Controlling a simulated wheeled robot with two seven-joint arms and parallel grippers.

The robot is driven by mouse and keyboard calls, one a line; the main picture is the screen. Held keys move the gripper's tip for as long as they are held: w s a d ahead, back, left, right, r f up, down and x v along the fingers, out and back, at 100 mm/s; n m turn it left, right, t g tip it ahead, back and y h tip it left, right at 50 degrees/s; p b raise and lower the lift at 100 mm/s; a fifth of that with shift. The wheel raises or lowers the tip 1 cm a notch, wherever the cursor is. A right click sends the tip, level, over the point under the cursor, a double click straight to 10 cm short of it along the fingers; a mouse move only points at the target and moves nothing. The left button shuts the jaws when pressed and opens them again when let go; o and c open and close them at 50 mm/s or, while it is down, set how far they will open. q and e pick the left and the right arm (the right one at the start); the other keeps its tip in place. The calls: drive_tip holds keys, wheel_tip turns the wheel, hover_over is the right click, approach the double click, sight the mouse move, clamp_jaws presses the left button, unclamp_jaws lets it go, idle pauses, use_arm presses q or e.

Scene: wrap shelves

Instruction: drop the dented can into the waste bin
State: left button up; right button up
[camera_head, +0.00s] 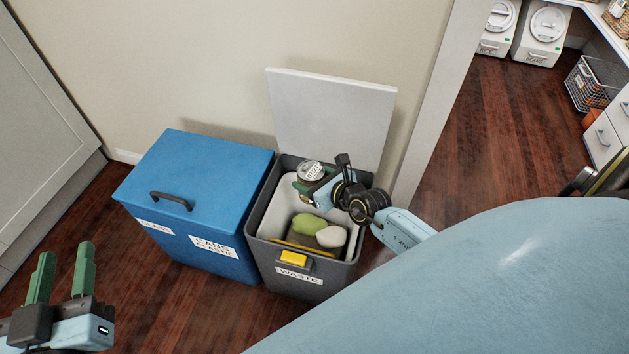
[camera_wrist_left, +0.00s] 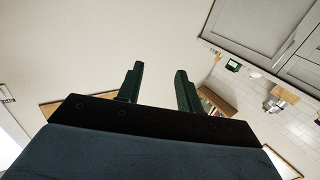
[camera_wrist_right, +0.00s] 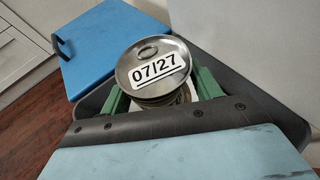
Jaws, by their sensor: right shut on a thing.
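The can (camera_head: 311,171), with a silver pull-tab lid and a white date label, is held by my right gripper (camera_head: 316,186) over the back left of the open waste bin. In the right wrist view the can (camera_wrist_right: 155,68) sits between the two green fingers, its lid marked 07/27. The dent is not visible. The dark grey waste bin (camera_head: 317,280) has a white liner, a yellow latch and its lid (camera_head: 331,115) raised against the wall. My left gripper (camera_head: 62,276) is open and empty at the lower left, away from the bins; its fingers also show apart in the left wrist view (camera_wrist_left: 160,85).
A blue bin (camera_head: 208,165) with a closed lid, labelled for cans and plastic, stands left of the waste bin. Green and pale lumps (camera_head: 318,229) lie inside the waste bin. A door frame (camera_head: 435,110) stands at its right. Wooden floor is clear in front.

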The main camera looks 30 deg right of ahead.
drive_tip(key=o, duration=1.2)
drive_tip(key=shift+o, duration=0.4)
drive_tip(key=shift+s, duration=0.15)
use_arm(q)
drive_tip(key=s+a+f+g+y+p, duration=0.2)
drive_tip(key=s+a+f+g, duration=0.1)
drive_tip(key=s+f+g, duration=0.3)
drive_tip(key=s+a+f+g+y+p, duration=0.2)
drive_tip(key=s+a+f+g+p, duration=0.1)
drive_tip(key=s+f+g, duration=0.4)
drive_tip(key=shift+s+a+f+n+g+p, duration=0.3)
drive_tip(key=shift+a+f, duration=0.35)
drive_tip(key=shift+f, duration=0.55)
use_arm(e)
drive_tip(key=v, duration=1.3)
